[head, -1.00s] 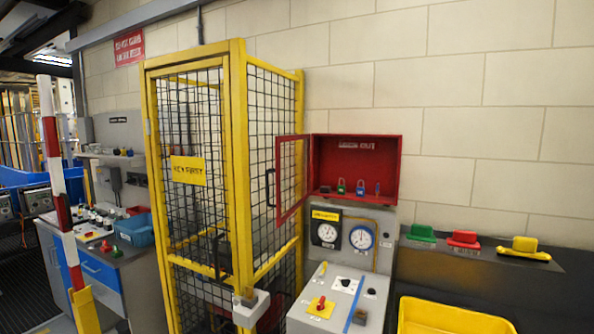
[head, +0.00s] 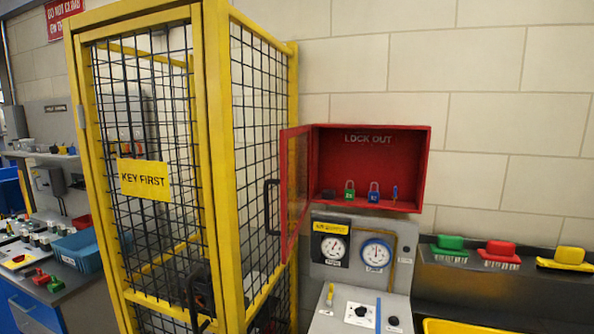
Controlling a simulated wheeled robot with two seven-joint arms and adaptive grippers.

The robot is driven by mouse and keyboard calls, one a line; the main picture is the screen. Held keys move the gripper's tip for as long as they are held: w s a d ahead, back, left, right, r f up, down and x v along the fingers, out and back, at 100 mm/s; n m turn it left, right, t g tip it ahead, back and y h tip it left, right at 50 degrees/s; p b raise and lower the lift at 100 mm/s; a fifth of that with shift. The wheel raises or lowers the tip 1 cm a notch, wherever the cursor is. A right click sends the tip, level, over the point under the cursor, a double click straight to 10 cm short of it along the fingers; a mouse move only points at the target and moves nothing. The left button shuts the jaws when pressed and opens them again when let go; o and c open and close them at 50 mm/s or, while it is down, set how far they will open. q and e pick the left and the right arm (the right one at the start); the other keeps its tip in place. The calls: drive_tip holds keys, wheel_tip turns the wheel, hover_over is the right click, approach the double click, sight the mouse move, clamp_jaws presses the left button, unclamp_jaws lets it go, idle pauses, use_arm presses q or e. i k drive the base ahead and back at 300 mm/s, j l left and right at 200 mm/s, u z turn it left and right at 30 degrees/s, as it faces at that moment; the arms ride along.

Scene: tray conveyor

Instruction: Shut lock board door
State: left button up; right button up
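The lock board is a red box (head: 408,150) on the wall, marked "LOCK OUT". Its red-framed door (head: 287,185) with a see-through panel is hinged at the left side and stands open toward me. A black handle (head: 269,207) is on the door's outer edge. Inside the box, a green padlock (head: 349,191), a blue padlock (head: 374,193), a small blue item (head: 395,193) and a dark item (head: 329,194) sit along the bottom. Neither of my grippers is in view.
A yellow mesh cage (head: 215,150) with a "KEY FIRST" sign (head: 144,180) stands just left of the open door. Below the box is a grey panel with two gauges (head: 334,247). Green (head: 450,243), red (head: 500,249) and yellow (head: 566,257) items sit on a dark ledge at right.

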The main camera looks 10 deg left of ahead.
sight(285, 134)
drive_tip(key=i+j+z, duration=0.1)
drive_tip(key=i+j, duration=0.2)
drive_tip(key=i+j+z, duration=0.15)
drive_tip(key=j, duration=0.25)
drive_tip(key=i+j+z, duration=0.1)
drive_tip(key=i+j, duration=0.25)
drive_tip(key=k, duration=0.2)
